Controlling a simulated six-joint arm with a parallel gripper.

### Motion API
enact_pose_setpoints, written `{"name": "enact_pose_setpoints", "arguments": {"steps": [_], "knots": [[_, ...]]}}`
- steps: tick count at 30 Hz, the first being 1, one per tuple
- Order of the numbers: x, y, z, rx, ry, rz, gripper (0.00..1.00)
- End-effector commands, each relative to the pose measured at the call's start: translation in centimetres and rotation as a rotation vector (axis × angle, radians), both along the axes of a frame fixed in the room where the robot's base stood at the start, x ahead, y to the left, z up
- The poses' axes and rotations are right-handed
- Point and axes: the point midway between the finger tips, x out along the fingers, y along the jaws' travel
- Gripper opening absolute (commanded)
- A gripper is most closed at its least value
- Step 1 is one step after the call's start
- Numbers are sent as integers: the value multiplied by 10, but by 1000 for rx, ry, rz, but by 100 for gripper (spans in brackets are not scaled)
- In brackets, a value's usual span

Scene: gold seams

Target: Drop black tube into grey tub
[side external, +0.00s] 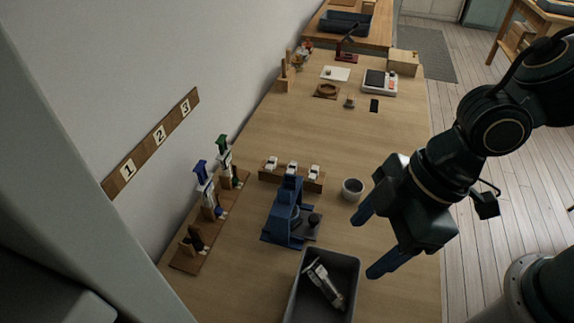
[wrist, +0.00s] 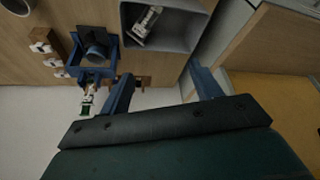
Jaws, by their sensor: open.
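The grey tub (side external: 352,262) stands at the near end of the table, and it shows at the top of the wrist view (wrist: 182,42). A whitish tube with dark parts (side external: 325,284) lies slanted inside it; it looks like the black tube. The same tube shows in the wrist view (wrist: 147,22). My gripper (side external: 368,243) is open and empty, above and to the right of the tub in the side view. In the wrist view its two fingers (wrist: 160,72) are spread wide with nothing between them.
A blue stand (side external: 287,215) is behind the tub. A blue tube (side external: 203,180) and a green tube (side external: 225,155) stand in the wooden rack at left, under a numbered board (side external: 158,134). The middle of the table is clear.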

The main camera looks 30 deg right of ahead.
Motion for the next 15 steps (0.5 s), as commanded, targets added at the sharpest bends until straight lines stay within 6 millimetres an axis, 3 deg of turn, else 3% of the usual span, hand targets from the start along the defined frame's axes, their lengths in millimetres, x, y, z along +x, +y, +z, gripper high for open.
{"name": "enact_pose_setpoints", "arguments": {"steps": [6, 15], "knots": [[-2, -8, 22, 3, -3, -2, 64], [-5, -13, 33, 0, 0, 0, 64]]}}
